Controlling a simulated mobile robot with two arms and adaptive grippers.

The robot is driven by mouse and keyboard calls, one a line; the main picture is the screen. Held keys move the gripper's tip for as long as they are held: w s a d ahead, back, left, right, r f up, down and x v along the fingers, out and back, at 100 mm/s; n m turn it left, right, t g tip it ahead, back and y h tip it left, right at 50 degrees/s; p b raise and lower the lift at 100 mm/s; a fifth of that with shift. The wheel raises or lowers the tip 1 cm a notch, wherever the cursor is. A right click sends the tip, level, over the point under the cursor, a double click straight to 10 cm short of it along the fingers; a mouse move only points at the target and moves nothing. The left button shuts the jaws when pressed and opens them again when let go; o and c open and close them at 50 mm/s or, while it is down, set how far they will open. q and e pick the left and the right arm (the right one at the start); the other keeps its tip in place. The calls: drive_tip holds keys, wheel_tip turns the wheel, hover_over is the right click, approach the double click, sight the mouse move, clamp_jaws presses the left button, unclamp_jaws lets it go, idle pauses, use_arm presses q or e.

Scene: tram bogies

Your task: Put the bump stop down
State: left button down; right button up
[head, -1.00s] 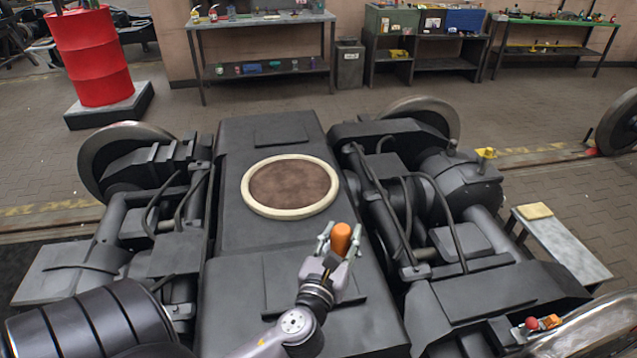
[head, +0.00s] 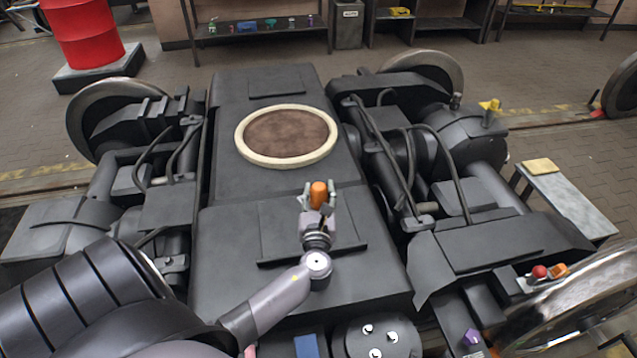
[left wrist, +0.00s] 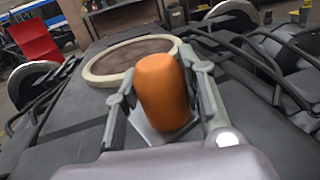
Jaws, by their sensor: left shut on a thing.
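The bump stop appears to be the orange rounded cylinder (head: 319,195), which shows large in the left wrist view (left wrist: 163,92). My left gripper (head: 318,197) is shut on it, with one finger on each side. It holds the bump stop over the dark grey middle of the bogie (head: 235,235), on the near side of the round brown plate with a cream rim (head: 287,134). I cannot tell how high above the surface the bump stop is. My right gripper is not in view.
A red ball (head: 539,272) and an orange piece (head: 559,270) sit at the right near a wheel. A side bench (head: 575,205) carries a yellow pad (head: 539,166). A blue block (head: 307,346) is at the bottom edge. Flat bogie top lies around the gripper.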

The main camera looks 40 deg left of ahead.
use_arm(q)
wheel_tip(320, 180, down, 2)
wheel_tip(320, 180, down, 4)
drive_tip(key=shift+f+b, duration=0.1)
drive_tip(key=shift+b, duration=0.75)
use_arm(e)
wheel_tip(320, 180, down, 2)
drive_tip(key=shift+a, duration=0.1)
use_arm(q)
drive_tip(key=shift+f, duration=0.2)
drive_tip(key=c, duration=1)
unclamp_jaws()
drive_tip(key=shift+c, duration=0.2)
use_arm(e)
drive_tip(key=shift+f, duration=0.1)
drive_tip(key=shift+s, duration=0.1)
